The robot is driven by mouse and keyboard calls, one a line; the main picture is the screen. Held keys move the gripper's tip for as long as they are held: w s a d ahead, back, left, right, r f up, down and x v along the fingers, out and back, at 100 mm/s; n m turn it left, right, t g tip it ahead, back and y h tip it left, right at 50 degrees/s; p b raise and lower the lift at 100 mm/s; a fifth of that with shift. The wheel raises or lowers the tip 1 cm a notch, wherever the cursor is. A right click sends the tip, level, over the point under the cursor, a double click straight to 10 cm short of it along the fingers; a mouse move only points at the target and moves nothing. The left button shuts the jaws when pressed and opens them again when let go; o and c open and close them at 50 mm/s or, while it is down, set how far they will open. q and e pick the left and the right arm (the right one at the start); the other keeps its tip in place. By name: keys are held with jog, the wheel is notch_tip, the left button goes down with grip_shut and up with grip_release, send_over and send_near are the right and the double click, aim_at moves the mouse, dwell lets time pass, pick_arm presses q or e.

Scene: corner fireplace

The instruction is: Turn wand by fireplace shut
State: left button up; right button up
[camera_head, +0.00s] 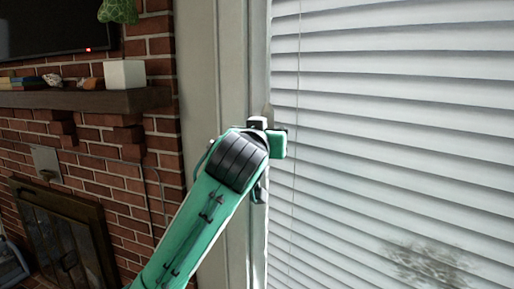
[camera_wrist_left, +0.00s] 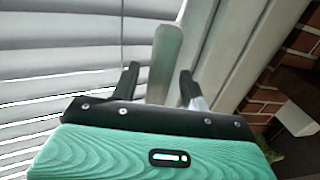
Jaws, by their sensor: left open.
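A pale, greyish-green wand (camera_wrist_left: 166,52) hangs in front of the window edge in the left wrist view, with its near end broad and close to the camera. My left gripper (camera_wrist_left: 159,74) is open, and the wand shows between its two dark fingers. I cannot tell whether either finger touches it. In the head view my left gripper (camera_head: 267,125) is at the window frame beside the blinds and is partly hidden by my own wrist. The wand is mostly hidden there. My right gripper is not in view.
White slatted blinds (camera_head: 400,120) fill the right, with a thin cord (camera_head: 297,80) down them. The pale window frame (camera_head: 215,70) stands left of them. Further left are a brick wall (camera_head: 155,55), a mantel shelf (camera_head: 60,100) with a white box (camera_head: 124,74), and the fireplace (camera_head: 70,235).

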pick_arm(q)
jog(key=b+v, duration=0.3)
jog(key=v, duration=0.7)
jog(key=shift+s, duration=0.15)
